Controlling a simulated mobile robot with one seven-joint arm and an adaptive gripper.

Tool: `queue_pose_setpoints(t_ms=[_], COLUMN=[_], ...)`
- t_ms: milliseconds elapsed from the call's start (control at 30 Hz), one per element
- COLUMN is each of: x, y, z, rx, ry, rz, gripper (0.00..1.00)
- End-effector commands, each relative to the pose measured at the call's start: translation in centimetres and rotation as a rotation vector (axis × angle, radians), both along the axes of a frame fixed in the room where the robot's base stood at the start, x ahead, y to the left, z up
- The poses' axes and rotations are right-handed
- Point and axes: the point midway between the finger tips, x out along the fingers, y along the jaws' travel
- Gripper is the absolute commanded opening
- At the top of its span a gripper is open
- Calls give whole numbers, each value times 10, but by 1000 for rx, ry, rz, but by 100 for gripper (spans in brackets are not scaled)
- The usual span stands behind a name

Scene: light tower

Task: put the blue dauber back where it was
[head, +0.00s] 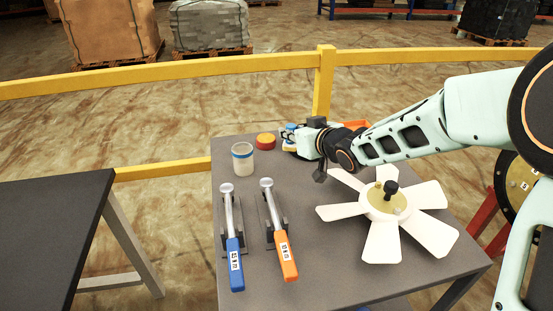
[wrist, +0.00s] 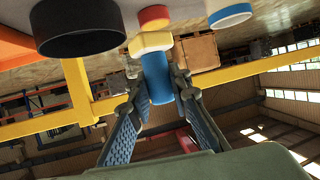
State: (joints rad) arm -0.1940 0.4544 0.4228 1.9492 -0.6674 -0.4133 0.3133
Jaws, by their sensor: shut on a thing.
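The blue dauber (wrist: 159,80) is between the two fingers of my gripper (wrist: 158,98) in the wrist view, which looks upside down. My gripper is shut on its blue body, and its pale, faceted end sticks out beyond the fingertips. In the head view my gripper (head: 292,138) is at the back of the grey table (head: 330,266), right of a red and yellow round piece (head: 265,141). Only a little of the dauber shows there. I cannot tell whether its pale end touches anything.
A blue-banded cup (head: 243,160) stands left of the round piece. A blue-handled wrench (head: 235,262) and an orange-handled wrench (head: 284,257) lie in front. A white fan (head: 382,250) covers the right side. A dark round object (wrist: 80,30) and an orange surface are near my gripper.

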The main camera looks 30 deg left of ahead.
Motion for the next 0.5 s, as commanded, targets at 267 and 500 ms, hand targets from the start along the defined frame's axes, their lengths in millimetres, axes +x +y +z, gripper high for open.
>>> queue_pose_setpoints(t_ms=[267,500], x=[7,10], y=[38,47], z=[-46,-57], rx=[-1,-1], ry=[0,1], rz=[2,0], gripper=[0,0])
